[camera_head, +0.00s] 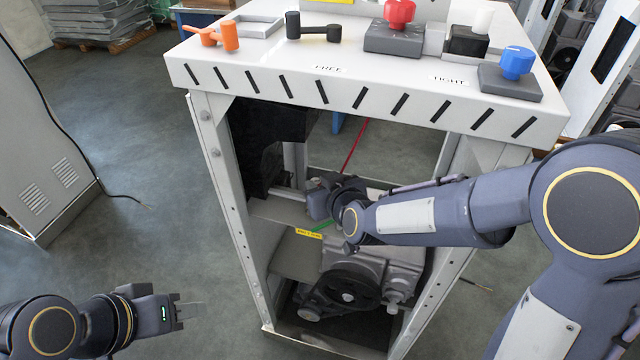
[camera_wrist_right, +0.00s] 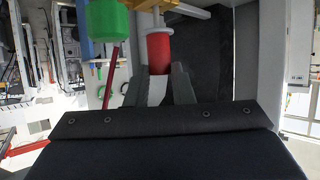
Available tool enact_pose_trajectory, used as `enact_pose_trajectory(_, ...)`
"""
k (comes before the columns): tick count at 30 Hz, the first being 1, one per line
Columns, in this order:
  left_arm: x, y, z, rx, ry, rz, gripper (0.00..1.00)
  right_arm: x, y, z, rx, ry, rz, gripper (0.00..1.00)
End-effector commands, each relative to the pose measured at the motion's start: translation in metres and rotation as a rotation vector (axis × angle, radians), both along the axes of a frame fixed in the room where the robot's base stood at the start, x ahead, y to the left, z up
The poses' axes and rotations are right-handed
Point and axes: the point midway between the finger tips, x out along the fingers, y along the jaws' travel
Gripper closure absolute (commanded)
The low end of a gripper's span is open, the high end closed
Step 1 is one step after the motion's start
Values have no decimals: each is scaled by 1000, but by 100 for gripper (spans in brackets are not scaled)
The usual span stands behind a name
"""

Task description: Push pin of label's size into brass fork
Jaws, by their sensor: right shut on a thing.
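In the right wrist view a red-handled pin (camera_wrist_right: 159,52) stands between my right gripper's fingers (camera_wrist_right: 157,84), which are shut on it. Its thin metal shaft points up, beside a brass part (camera_wrist_right: 190,10) at the top edge that looks like the fork. I cannot tell how far the shaft is into it. My left gripper (camera_head: 192,311) is open and empty outside the frame, low left.
A green part (camera_wrist_right: 108,20) is left of the pin. The white frame top (camera_head: 360,85) carries an orange handle (camera_head: 212,36), a black handle (camera_head: 312,28), a red knob (camera_head: 399,14) and a blue knob (camera_head: 516,62). Machinery (camera_head: 350,280) sits below.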

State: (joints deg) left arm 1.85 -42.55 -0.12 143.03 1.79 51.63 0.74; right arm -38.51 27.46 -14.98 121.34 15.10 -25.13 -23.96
Motion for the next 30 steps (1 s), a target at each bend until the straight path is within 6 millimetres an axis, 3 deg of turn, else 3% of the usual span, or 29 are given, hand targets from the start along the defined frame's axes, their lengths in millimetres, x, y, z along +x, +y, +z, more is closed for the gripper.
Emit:
enact_pose_trajectory(29, 0, 0, -24, 0, 0, 0, 64, 0, 0, -26, 0, 0, 0, 100)
enact_pose_trajectory(30, 0, 0, -22, 0, 0, 0, 64, 0, 0, -24, 0, 0, 0, 74)
